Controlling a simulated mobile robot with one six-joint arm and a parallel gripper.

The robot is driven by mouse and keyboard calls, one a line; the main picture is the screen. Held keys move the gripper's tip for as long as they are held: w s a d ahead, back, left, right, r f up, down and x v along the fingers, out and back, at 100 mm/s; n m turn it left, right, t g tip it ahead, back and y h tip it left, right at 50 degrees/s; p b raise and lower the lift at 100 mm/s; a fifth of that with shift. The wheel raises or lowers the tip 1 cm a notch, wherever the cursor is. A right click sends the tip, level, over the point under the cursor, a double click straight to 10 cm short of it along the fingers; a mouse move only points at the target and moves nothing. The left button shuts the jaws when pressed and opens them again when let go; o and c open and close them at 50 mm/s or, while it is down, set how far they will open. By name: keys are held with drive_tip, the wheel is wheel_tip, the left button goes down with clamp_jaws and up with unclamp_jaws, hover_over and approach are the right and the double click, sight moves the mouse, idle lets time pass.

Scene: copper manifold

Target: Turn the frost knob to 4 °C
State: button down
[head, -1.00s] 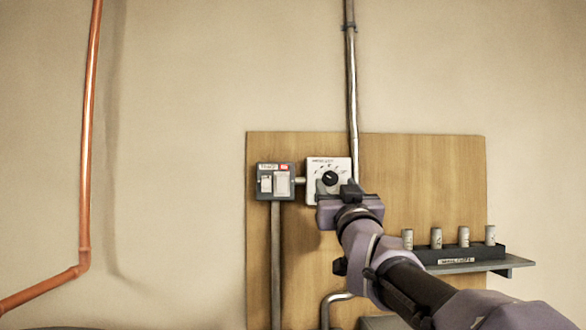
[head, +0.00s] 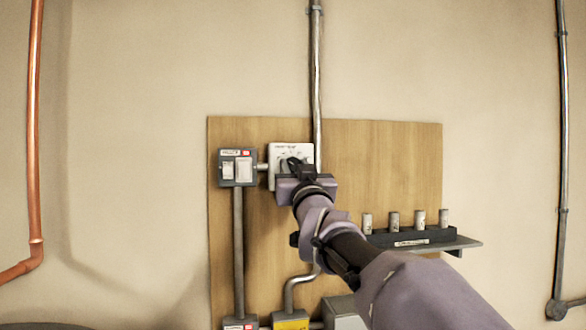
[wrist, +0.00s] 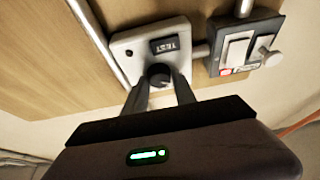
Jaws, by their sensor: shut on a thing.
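The frost knob is a round black knob (wrist: 158,73) on a white dial plate (head: 277,152) on the wooden board. The plate also shows in the wrist view (wrist: 127,42), with a dark block marked TEST. My gripper (head: 296,164) is in front of the plate and hides most of the knob and dial in the head view. In the wrist view, its two fingers (wrist: 160,86) lie on either side of the knob and are shut on it. I cannot read the pointer or the scale numbers.
A grey switch box (head: 238,167) stands close to the left of the plate. A steel conduit (head: 317,75) runs up behind it. A shelf (head: 455,243) with several small cylinders is at the right. Copper pipe (head: 36,130) runs at the far left.

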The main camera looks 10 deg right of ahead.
drive_tip(key=shift+m+b, duration=0.35)
drive_tip(key=shift+m, duration=0.05)
drive_tip(key=shift+f+m+h, duration=0.1)
drive_tip(key=shift+m+h, duration=0.3)
drive_tip(key=shift+a+m+h+b, duration=0.1)
drive_tip(key=shift+m+h+b, duration=0.25)
drive_tip(key=shift+m+h, duration=0.4)
drive_tip(key=m, duration=0.1)
drive_tip(key=m+p, duration=0.1)
drive_tip(key=m, duration=0.1)
drive_tip(key=shift+r+h, duration=0.25)
drive_tip(key=shift+h, duration=0.1)
drive_tip(key=shift+m+g+h+p, duration=0.45)
drive_tip(key=shift+m+h, duration=0.15)
drive_tip(key=shift+m, duration=0.75)
drive_tip(key=c, duration=1)
unclamp_jaws()
drive_tip(key=shift+c, duration=0.2)
